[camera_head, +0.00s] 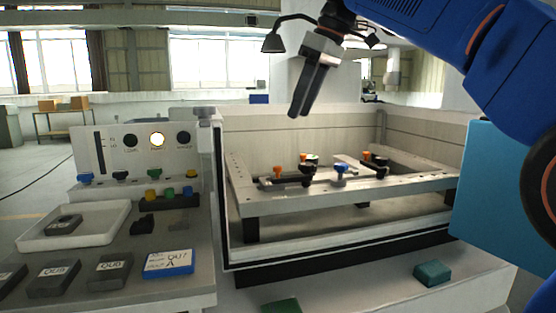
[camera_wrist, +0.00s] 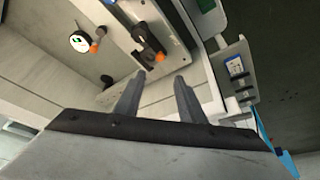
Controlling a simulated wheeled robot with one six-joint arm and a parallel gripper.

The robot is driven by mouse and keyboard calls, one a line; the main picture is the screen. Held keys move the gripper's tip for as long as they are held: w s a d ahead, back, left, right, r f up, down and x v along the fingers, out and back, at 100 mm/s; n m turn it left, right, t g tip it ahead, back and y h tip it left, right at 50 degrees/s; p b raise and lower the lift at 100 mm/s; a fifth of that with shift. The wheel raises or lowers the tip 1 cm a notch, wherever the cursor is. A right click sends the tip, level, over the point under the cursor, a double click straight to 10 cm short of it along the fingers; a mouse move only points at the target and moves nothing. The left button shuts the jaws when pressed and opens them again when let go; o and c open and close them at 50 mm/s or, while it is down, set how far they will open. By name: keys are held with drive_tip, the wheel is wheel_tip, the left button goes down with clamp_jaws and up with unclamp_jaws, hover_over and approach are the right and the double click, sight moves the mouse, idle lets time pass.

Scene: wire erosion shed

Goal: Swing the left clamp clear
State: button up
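The left clamp (camera_head: 285,181) is a dark bar with a black knob on the left part of the pale work frame (camera_head: 415,184) inside the machine tank. Orange and green knobs stand close behind it. A second dark clamp with an orange knob (camera_head: 366,156) is at the right. My gripper (camera_head: 299,110) hangs above the tank's back left, tilted down, well clear of the clamps. In the wrist view its two fingers (camera_wrist: 160,78) are apart with nothing between them.
A blue knob (camera_head: 341,169) stands between the clamps. A green block (camera_head: 432,273) lies in front.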

drive_tip(key=x, duration=1.5)
drive_tip(key=shift+d, duration=0.15)
clamp_jaws()
